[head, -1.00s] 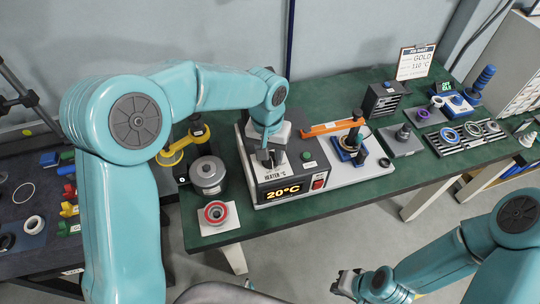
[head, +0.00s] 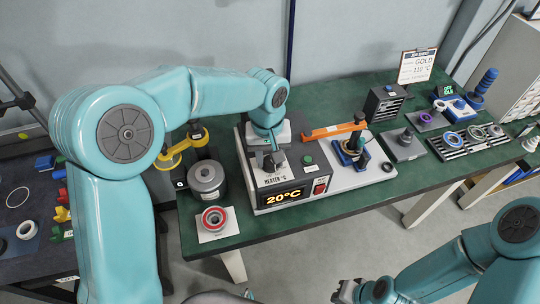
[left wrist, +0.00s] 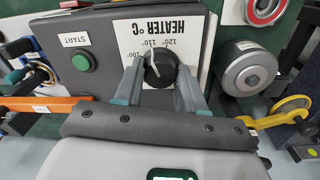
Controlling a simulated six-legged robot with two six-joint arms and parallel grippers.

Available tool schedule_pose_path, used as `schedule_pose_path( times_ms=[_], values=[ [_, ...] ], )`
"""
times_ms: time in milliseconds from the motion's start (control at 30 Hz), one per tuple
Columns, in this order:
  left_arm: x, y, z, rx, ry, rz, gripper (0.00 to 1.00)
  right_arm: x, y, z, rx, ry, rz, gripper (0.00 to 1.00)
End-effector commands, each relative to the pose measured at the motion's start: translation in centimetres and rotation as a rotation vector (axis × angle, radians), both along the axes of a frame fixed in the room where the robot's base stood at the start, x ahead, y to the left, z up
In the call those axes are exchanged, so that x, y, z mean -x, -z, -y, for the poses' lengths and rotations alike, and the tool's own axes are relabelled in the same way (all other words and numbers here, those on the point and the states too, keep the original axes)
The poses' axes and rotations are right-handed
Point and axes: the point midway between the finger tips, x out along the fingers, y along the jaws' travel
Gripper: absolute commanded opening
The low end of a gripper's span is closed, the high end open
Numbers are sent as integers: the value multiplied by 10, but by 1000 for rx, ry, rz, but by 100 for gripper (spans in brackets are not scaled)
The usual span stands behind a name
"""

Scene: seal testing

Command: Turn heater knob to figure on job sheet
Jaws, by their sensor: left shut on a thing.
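The heater unit (head: 330,184) is a white and grey box with a dark front panel on the green bench. Its display (head: 284,197) reads 20°C. My left gripper (head: 271,162) reaches down onto the panel. In the left wrist view it is shut on the black heater knob (left wrist: 160,70), one finger on each side. Figures including 110° surround the knob, upside down in that view. The job sheet (head: 417,66) stands at the back right and reads GOLD, 110 °C. My right gripper (head: 345,291) is low, off the bench; its opening is unclear.
A green START button (left wrist: 81,61) and an orange lever (head: 333,130) are near the knob. A red switch (head: 320,186) is by the display. A metal cylinder (head: 206,178) and a red ring (head: 214,218) lie left of the heater. Racks and tools fill the bench's right side.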

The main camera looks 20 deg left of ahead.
Motion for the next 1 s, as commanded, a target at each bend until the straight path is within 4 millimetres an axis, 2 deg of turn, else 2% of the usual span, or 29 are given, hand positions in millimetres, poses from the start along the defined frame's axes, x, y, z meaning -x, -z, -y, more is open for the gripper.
schedule_pose_path(
  times_ms=[100,133,200,467,633,767,1000],
  values=[
    [-1,-2,0,1,0,5,9,0,0,0,0,0,0,0],
    [-1,-2,0,1,0,6,46,0,0,0,0,0,0,0],
    [-1,-2,0,1,0,5,65,0,0,0,0,0,0,0],
    [-1,-1,0,0,1,2,65,0,0,0,0,0,0,0],
    [-1,-15,-1,1,1,6,65,0,1,0,0,0,0,0],
    [-1,-43,-1,1,1,9,65,0,1,0,0,0,0,0],
    [1,-109,-4,2,1,9,65,0,0,0,0,0,0,0]
  ],
)
